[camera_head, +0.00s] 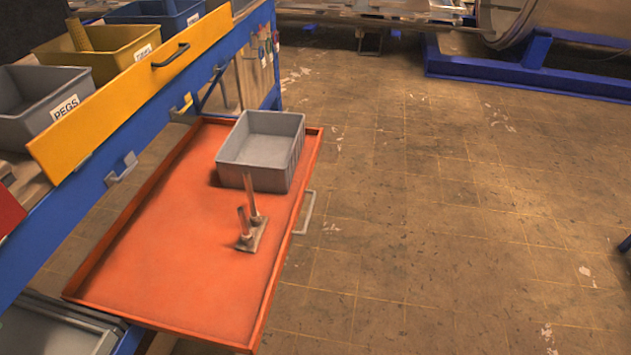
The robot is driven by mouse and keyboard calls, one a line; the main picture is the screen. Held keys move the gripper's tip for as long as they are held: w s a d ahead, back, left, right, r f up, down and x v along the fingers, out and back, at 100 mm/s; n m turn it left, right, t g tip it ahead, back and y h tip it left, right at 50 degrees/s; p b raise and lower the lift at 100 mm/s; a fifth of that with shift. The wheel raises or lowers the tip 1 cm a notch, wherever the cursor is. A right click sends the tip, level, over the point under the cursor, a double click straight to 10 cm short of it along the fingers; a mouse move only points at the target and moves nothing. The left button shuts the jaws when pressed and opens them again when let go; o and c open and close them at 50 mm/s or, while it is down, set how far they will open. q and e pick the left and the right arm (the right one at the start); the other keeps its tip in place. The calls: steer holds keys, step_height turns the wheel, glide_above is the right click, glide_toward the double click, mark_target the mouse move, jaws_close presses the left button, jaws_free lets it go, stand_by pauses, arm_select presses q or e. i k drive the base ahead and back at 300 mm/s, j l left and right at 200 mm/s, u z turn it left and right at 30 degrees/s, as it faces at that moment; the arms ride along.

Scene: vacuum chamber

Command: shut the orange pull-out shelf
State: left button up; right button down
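The orange pull-out shelf (165,268) is a shallow tray with a low rim, in the left half of the head view. It extends out to the right from the blue workbench frame (75,225). A light metal handle (306,212) sits on its outer right edge. A grey bin (262,150) stands on its far end. Neither of my grippers shows in this view.
A yellow drawer front (130,90) with a dark handle is above the shelf. Behind it are a grey PEGS bin (40,105) and a yellow bin (100,55). The floor (440,240) right of the shelf is clear. A blue stand (530,75) with a large metal cylinder is at the back right.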

mark_target(170, 263)
steer(key=i+l+u, duration=0.1)
steer(key=i+l, duration=0.15)
steer(key=i+l+u, duration=0.25)
steer(key=i+l, duration=0.2)
steer(key=l, duration=0.15)
steer(key=i+l+u, duration=0.15)
steer(key=l, duration=0.2)
steer(key=i+l+u, duration=0.1)
steer(key=i+l, duration=0.15)
steer(key=i+l+u, duration=0.15)
steer(key=l, duration=0.3)
steer(key=i+l+u, duration=0.1)
steer(key=l, duration=0.3)
steer(key=i, duration=0.1)
